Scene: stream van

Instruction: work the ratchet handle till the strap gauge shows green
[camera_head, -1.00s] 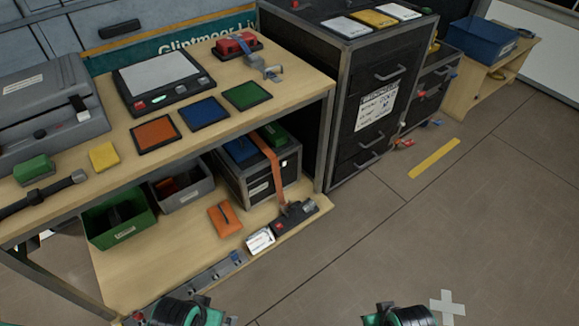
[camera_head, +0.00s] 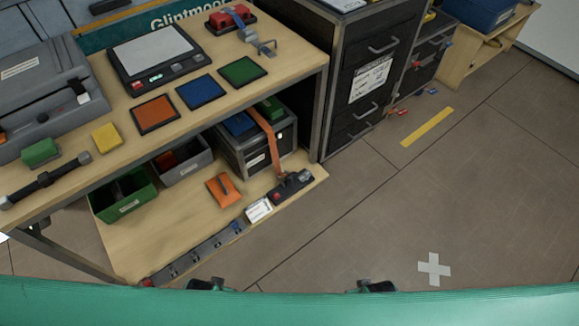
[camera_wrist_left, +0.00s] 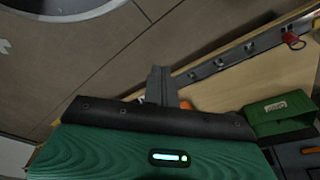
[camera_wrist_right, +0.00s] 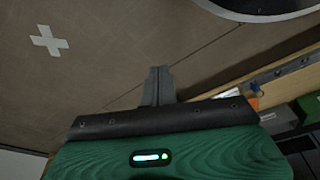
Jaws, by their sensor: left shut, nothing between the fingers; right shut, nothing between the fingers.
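An orange strap (camera_head: 269,138) runs over the dark case (camera_head: 245,156) on the lower shelf and down its front. It ends at a dark ratchet unit (camera_head: 293,186) with a red patch at its left end, near the shelf's front edge. A white card (camera_head: 258,210) stands just left of it. I cannot make out a gauge reading. My left gripper (camera_head: 205,285) and right gripper (camera_head: 377,287) are low in the head view, apart from the ratchet. Each wrist view shows closed, empty fingers, left (camera_wrist_left: 158,85) and right (camera_wrist_right: 158,85).
A green bin (camera_head: 124,196), a grey bin (camera_head: 183,161) and an orange item (camera_head: 223,189) sit on the lower shelf. A metal rail (camera_head: 195,252) lines its front edge. The workbench top (camera_head: 130,105) overhangs the shelf. A black drawer cabinet (camera_head: 365,85) stands right. The floor ahead is open.

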